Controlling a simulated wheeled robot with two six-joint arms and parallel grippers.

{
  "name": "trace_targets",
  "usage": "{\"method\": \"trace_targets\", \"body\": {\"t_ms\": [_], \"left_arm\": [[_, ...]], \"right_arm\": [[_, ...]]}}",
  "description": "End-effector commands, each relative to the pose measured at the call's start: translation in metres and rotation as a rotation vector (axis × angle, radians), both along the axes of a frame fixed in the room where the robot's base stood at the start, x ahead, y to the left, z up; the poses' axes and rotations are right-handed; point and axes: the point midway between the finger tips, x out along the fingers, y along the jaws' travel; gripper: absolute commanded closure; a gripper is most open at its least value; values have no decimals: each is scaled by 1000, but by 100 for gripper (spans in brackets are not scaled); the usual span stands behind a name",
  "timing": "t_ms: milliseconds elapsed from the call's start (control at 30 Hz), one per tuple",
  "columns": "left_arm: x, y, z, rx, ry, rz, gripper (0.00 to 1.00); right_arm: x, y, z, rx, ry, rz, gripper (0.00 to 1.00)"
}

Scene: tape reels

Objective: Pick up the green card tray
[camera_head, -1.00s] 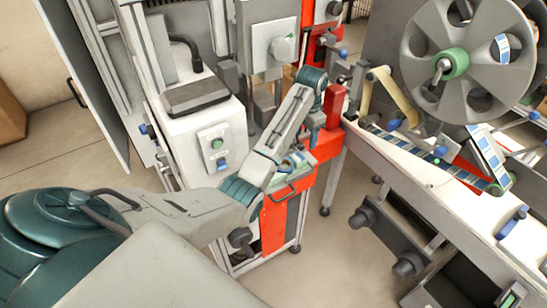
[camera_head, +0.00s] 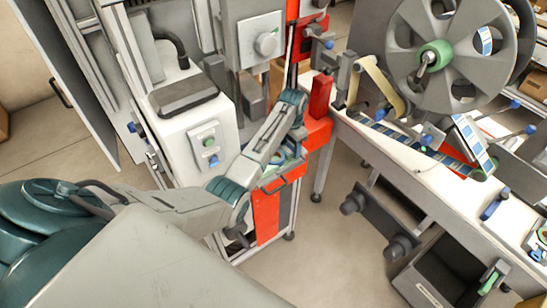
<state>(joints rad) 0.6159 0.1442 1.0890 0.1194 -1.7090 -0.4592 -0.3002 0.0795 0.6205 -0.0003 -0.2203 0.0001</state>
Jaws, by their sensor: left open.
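My left arm comes in from the lower left, and its left gripper (camera_head: 296,136) points down over the top of a red cabinet (camera_head: 268,215). A small green and blue item lies there, and its green edge (camera_head: 275,169) shows beside my forearm. This may be the green card tray, but my arm hides most of it. My left gripper is open, small in view and close to this item. I cannot tell whether they touch. My right gripper is not in view.
A white machine housing (camera_head: 195,130) with a button panel stands left of my forearm. A red block (camera_head: 320,95) rises just right of the gripper. A large grey reel (camera_head: 408,62) and a white bench (camera_head: 420,185) fill the right side. Floor shows between the cabinet and bench.

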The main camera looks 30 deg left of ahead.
Motion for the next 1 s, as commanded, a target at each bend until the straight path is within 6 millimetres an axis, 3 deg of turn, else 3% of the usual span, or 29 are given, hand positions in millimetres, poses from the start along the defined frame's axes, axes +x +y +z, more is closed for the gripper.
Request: {"method": "trace_targets", "body": {"t_ms": [300, 500, 800, 1000], "left_arm": [[0, 0, -7, 1, 0, 0, 44], [0, 0, -7, 1, 0, 0, 81], [0, 0, -5, 1, 0, 0, 81], [1, 1, 7, 1, -2, 0, 81]], "right_arm": [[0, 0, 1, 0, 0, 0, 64], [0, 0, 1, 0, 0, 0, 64], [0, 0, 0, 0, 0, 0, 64], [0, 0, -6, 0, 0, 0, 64]]}}
